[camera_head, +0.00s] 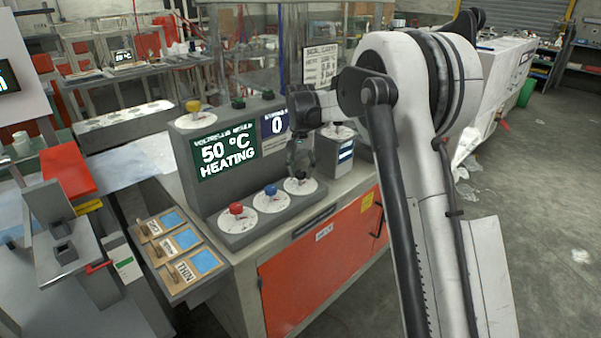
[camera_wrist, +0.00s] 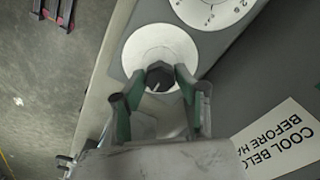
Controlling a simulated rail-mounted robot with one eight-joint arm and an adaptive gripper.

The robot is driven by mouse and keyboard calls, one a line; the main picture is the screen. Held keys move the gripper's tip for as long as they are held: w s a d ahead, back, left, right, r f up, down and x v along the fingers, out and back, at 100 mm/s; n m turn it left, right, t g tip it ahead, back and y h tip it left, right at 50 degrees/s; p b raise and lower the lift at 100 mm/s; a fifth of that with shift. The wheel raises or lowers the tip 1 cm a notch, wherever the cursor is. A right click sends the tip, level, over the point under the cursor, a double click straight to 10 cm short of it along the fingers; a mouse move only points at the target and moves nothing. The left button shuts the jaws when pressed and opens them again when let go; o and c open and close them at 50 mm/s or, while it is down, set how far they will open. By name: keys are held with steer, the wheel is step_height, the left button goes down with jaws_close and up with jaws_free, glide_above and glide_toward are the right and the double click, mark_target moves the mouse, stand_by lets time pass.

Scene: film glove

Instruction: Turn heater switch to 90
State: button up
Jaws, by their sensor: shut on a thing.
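The control unit's green display (camera_head: 227,152) reads "50 °C HEATING". A sloped panel below it carries white dials with a red knob (camera_head: 236,208), a blue knob (camera_head: 270,190) and a black knob (camera_head: 300,177). My gripper (camera_head: 298,170) comes down over the black knob at the right end of this row. In the wrist view, my gripper (camera_wrist: 157,82) has its green-padded fingers on either side of the dark knob (camera_wrist: 160,76), shut on it. The knob's white dial (camera_wrist: 150,45) shows around it, but its markings are too faint to read.
A blue display (camera_head: 275,123) reads "0". Yellow (camera_head: 193,106) and green (camera_head: 238,102) knobs sit on top of the unit. A small grey box (camera_head: 334,152) stands close right of my gripper. Labelled sample trays (camera_head: 180,250) lie at the front left. A printed sign (camera_wrist: 288,140) is beside the fingers.

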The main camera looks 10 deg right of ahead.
mark_target(301, 172)
steer(key=shift+m, duration=0.3)
steer(key=o, duration=1.1)
steer(key=shift+r, duration=0.1)
step_height(301, 172, up, 12)
steer(key=shift+f, duration=0.1)
